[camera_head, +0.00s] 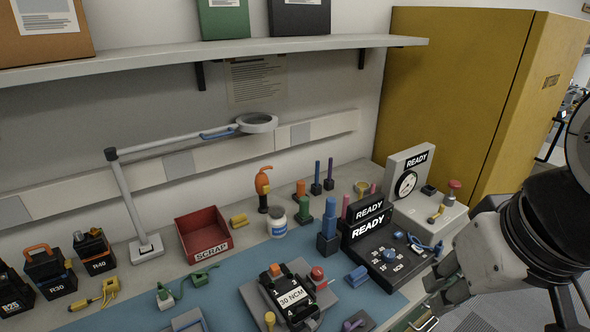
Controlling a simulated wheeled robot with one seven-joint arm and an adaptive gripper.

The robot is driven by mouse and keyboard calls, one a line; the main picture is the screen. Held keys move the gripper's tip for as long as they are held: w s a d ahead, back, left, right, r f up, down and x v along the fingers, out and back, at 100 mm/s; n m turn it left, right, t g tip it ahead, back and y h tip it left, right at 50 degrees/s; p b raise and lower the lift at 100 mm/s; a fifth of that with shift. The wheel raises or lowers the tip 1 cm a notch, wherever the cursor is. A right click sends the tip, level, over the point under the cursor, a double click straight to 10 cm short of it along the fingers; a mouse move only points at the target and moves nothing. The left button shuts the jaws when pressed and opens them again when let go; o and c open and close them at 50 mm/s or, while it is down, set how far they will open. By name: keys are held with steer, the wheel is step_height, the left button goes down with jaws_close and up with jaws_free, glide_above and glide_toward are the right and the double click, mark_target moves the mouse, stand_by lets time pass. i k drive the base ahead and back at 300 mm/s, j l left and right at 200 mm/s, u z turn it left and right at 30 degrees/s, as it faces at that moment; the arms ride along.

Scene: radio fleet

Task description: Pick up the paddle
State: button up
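I cannot tell for certain which item is the paddle. Small items on the bench include an orange-topped upright tool (262,187) with a dark base, a blue piece (357,276) lying on the mat and a purple-handled piece (354,324) at the front edge of the picture. My gripper (436,283) is at the lower right, beside the front right corner of the bench. It is apart from these items. Its fingers are seen at an angle and partly overlap, so its opening is unclear. I see nothing held in it.
A blue mat (235,290) covers the bench middle. On it are a 30 NCM fixture (291,298) and a black READY console (388,256). A red SCRAP bin (203,234) and jointed lamp (128,205) stand behind. A yellow cabinet (450,90) stands at right; a shelf (220,50) overhangs.

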mark_target(345, 197)
steer(key=u, duration=1.3)
steer(key=z, duration=1.3)
steer(key=i+l, duration=0.2)
steer(key=i, duration=0.15)
steer(key=i+l+z, duration=0.1)
steer(key=i+l, duration=0.15)
steer(key=i, duration=0.15)
